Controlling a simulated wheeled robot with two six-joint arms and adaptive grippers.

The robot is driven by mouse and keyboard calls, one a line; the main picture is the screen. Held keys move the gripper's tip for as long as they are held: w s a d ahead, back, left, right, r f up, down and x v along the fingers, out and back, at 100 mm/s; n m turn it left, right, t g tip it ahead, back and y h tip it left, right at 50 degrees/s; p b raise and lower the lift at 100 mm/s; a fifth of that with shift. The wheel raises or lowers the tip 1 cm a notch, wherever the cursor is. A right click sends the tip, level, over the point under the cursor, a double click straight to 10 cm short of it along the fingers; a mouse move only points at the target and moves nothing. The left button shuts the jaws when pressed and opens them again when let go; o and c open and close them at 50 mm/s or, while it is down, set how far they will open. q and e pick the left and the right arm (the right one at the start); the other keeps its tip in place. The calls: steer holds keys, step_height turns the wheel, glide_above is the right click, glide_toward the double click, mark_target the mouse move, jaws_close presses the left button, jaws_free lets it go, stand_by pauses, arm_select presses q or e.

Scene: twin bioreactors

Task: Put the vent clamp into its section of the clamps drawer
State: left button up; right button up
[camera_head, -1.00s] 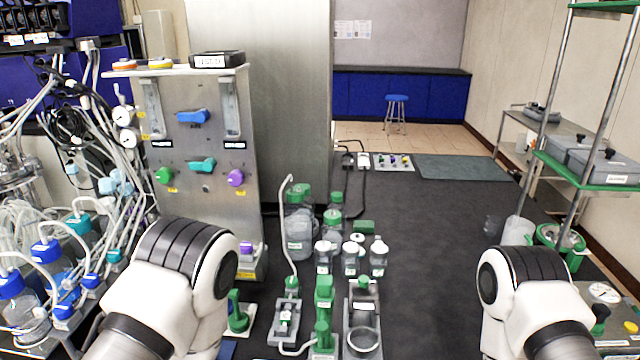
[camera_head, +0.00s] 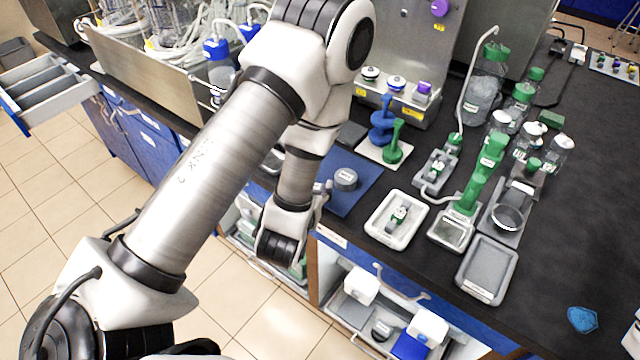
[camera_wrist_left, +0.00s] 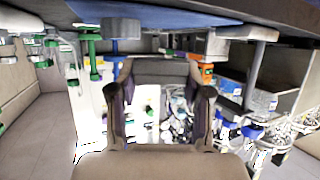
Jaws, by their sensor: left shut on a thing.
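My left arm crosses the head view, and its wrist (camera_head: 280,245) hangs in front of the bench edge. The fingertips are not clear there. In the left wrist view, my left gripper (camera_wrist_left: 160,80) is shut on a grey thing (camera_wrist_left: 160,68) lying across between its fingers; I cannot tell whether this is the vent clamp. An open drawer with grey dividers (camera_head: 45,88) stands out at the far left of the head view, far from the wrist; its labels are unreadable. A small green-and-white clamp-like piece (camera_head: 399,215) lies in a white tray (camera_head: 375,238). My right gripper is out of view.
A blue mat (camera_head: 350,200) with a grey round piece (camera_head: 345,179) lies close to my left wrist. Green fittings and bottles (camera_head: 487,75) crowd the bench. A lower drawer (camera_head: 345,310) stands open below its front edge. The floor at left is clear.

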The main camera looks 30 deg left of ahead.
arm_select(q)
steer(key=b+x, duration=0.2)
steer(key=b, duration=0.1)
steer(key=shift+w+a, duration=0.15)
steer(key=shift+a, duration=0.2)
steer(key=shift+w+a+r+b, duration=0.4)
steer(key=shift+w+r+b, duration=0.1)
steer(key=shift+w, duration=0.2)
steer(key=shift+w+a+r+p, duration=0.15)
steer(key=shift+w+a+p, duration=0.35)
steer(key=shift+w+p, duration=0.3)
steer(key=w+a, duration=0.1)
steer(key=w+f, duration=0.1)
steer(key=shift+w+a, duration=0.3)
steer(key=shift+a, duration=0.05)
step_height(320, 180, down, 3)
steer(key=shift+s+d+f+p, duration=0.1)
steer(key=shift+d+f+p, duration=0.05)
steer(key=shift+p, duration=0.15)
steer(key=shift+f, duration=0.1)
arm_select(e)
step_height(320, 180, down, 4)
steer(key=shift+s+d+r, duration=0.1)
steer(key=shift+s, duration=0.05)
arm_select(q)
steer(key=shift+f, duration=0.1)
steer(key=o, duration=0.5)
